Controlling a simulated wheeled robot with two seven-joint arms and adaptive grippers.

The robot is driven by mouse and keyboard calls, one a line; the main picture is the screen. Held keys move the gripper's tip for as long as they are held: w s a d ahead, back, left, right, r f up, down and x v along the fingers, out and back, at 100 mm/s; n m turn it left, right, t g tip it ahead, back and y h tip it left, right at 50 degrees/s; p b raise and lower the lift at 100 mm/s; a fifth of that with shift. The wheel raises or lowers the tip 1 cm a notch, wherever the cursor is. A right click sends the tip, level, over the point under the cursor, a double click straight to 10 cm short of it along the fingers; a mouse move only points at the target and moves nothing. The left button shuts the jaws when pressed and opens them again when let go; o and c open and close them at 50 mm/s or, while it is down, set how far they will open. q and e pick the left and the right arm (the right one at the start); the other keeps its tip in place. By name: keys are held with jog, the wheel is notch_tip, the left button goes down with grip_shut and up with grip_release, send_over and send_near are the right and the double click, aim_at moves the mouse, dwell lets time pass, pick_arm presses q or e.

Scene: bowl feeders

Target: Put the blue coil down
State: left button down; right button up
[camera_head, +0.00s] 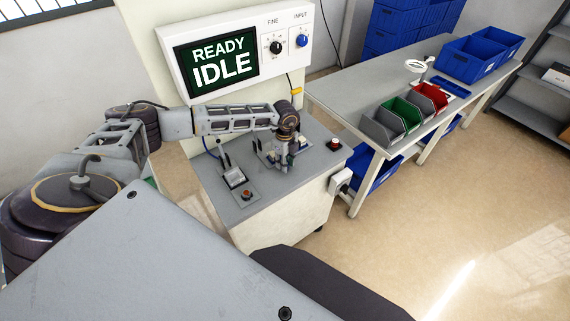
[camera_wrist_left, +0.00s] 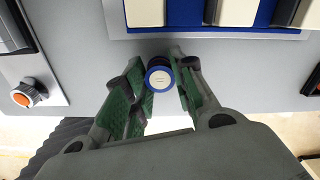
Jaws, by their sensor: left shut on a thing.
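The blue coil (camera_wrist_left: 159,79) shows end-on in the left wrist view as a small round piece with a pale face and a blue rim. My left gripper (camera_wrist_left: 164,85) is shut on it, with green-padded fingers on both sides. In the head view the left gripper (camera_head: 284,159) points down over the grey top of the machine (camera_head: 262,205). The coil cannot be made out there. In the wrist view a blue-edged holder (camera_wrist_left: 200,32) with cream blocks lies just beyond the coil. I cannot tell how high the coil is above the surface. My right gripper is not in view.
Another button box (camera_head: 334,145) stands right. A display reading READY IDLE (camera_head: 217,60) rises behind. A bench (camera_head: 345,100) with bins is further right.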

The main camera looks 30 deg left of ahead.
pick_arm(q)
notch_tip(320, 180, up, 10)
jog(key=shift+f+b, duration=0.25)
jog(key=shift+b, duration=0.1)
dwell(0.6)
dwell(0.4)
jog(key=shift+m, duration=0.4)
